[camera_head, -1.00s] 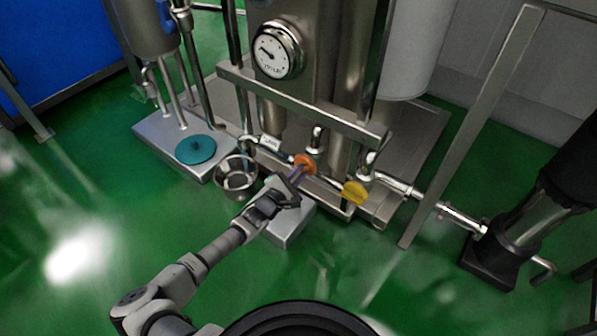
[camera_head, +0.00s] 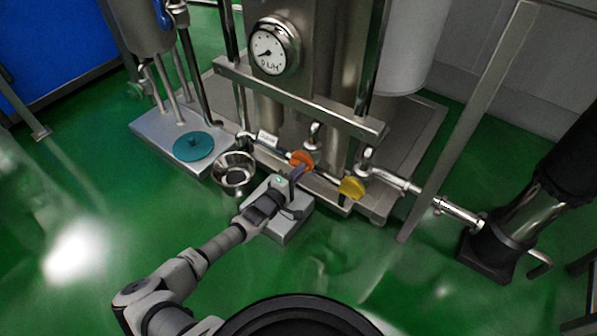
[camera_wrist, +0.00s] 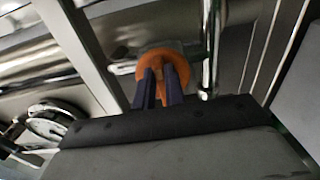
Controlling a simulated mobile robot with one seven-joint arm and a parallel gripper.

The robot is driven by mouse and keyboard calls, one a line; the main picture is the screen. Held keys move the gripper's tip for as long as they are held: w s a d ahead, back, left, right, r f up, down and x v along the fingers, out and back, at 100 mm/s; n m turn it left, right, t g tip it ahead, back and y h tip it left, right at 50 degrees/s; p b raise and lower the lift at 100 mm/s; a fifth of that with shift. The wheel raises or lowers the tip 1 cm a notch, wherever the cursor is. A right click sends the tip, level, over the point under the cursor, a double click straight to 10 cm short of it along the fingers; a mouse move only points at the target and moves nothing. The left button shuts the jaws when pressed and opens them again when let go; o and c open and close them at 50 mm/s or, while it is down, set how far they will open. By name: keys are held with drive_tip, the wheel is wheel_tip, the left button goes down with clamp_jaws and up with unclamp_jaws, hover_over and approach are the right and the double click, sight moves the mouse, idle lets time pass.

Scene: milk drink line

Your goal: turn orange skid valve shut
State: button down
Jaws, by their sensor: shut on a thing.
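The orange valve (camera_head: 302,160) sits on the front pipe of the skid in the head view. It is a round handle with a raised grip bar. In the wrist view the orange valve (camera_wrist: 176,58) is straight ahead, and my gripper (camera_wrist: 158,82) has its two dark fingers shut on the grip bar at the middle. In the head view my gripper (camera_head: 298,172) reaches the valve from the front left. The fingers hide part of the bar.
A yellow valve (camera_head: 351,188) is close to the right on the same pipe. A steel bowl (camera_head: 234,170) and a teal disc (camera_head: 193,146) are to the left. A gauge (camera_head: 269,52) is above. A steel post (camera_head: 466,120) stands right.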

idle(0.6)
drive_tip(key=c, duration=1.5)
unclamp_jaws()
drive_tip(key=shift+o, duration=0.2)
drive_tip(key=p+v, duration=0.2)
drive_tip(key=v, duration=1.2)
